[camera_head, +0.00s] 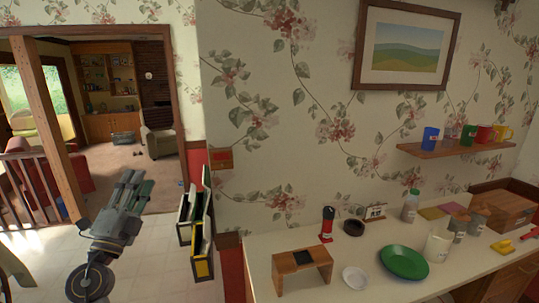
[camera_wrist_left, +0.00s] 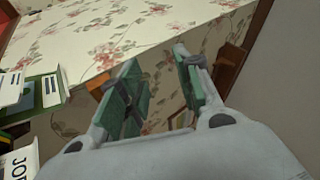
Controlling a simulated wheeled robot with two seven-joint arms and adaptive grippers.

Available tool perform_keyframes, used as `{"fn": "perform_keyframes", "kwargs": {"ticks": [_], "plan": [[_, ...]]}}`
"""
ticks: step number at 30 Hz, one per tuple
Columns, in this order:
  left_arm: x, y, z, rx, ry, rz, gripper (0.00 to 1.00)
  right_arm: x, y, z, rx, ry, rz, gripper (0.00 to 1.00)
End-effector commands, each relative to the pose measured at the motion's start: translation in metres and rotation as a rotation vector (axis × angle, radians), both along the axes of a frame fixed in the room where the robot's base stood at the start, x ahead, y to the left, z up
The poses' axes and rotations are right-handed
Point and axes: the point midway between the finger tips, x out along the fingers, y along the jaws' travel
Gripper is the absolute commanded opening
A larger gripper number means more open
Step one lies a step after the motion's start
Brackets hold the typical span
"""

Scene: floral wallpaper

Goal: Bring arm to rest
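My left gripper (camera_head: 133,187) is raised at the left of the head view, in front of the doorway and apart from the counter. In the left wrist view its two green-padded fingers (camera_wrist_left: 158,82) stand apart with nothing between them. The gripper is open and empty. My right gripper is not in either view.
A wall rack with folders (camera_head: 201,246) hangs just right of my left gripper; it also shows in the left wrist view (camera_wrist_left: 42,92). The white counter (camera_head: 330,288) at the right holds a wooden stand (camera_head: 301,270), a green plate (camera_head: 403,262) and several containers. A shelf (camera_head: 455,150) holds mugs.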

Motion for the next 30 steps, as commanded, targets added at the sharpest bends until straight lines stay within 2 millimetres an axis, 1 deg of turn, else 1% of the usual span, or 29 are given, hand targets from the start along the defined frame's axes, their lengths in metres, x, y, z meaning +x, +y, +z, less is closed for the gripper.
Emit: {"fn": "perform_keyframes", "kwargs": {"ticks": [5, 8, 14, 17, 23, 26, 30], "plan": [[-0.014, 0.012, -0.001, -0.164, -0.048, 0.016, 0.34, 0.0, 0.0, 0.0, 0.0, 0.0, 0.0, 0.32], [-0.02, 0.021, -0.006, -0.26, -0.061, 0.031, 0.34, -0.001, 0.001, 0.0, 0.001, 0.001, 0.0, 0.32], [-0.03, 0.039, -0.026, -0.461, -0.052, 0.07, 0.34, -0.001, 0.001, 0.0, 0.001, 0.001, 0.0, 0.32], [-0.034, 0.048, -0.042, -0.562, -0.029, 0.096, 0.34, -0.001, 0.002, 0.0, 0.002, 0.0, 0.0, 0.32], [-0.04, 0.062, -0.083, -0.763, 0.052, 0.156, 0.34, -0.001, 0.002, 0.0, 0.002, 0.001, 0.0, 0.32], [-0.043, 0.065, -0.109, -0.859, 0.11, 0.189, 0.34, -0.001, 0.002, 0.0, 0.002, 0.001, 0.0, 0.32], [-0.049, 0.065, -0.149, -0.987, 0.213, 0.239, 0.34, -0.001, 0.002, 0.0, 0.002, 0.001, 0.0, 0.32]]}}
